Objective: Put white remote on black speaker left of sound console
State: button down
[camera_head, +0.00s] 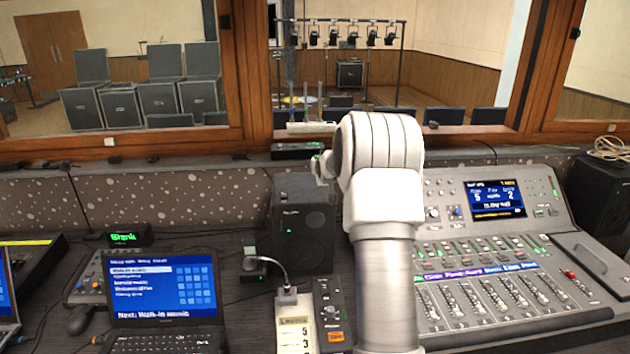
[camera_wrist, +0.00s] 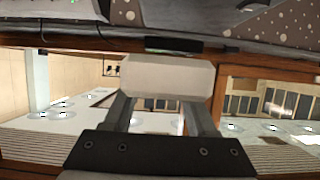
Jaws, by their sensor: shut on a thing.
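In the wrist view my gripper (camera_wrist: 160,100) is shut on the white remote (camera_wrist: 168,75), a pale block across the fingertips. A pale strip at the window ledge, left of my wrist, may be the remote; I cannot tell for sure. The black speaker (camera_head: 303,228) stands upright on the desk, just left of my arm, and its top looks bare. The sound console (camera_head: 510,270) is on the right, its left part hidden by my arm. The remote is held up, apart from the speaker.
A small black box with a green light (camera_head: 297,150) sits on the ledge behind the speaker. A laptop (camera_head: 165,300), a gooseneck lamp (camera_head: 284,285) and a small control box (camera_head: 330,310) are in front. Another black speaker (camera_head: 598,190) stands far right. Window frames rise behind.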

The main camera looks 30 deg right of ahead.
jog(key=p, duration=0.2)
send_over(316, 187)
notch_tip(316, 187, down, 5)
jog(key=shift+s+a, duration=0.1)
jog(key=shift+a, duration=0.05)
notch_tip(316, 187, down, 4)
jog(key=shift+r, duration=0.1)
jog(key=shift+f, duration=0.3)
jog(key=shift+c, duration=1)
grip_release()
jog(key=shift+r, duration=0.15)
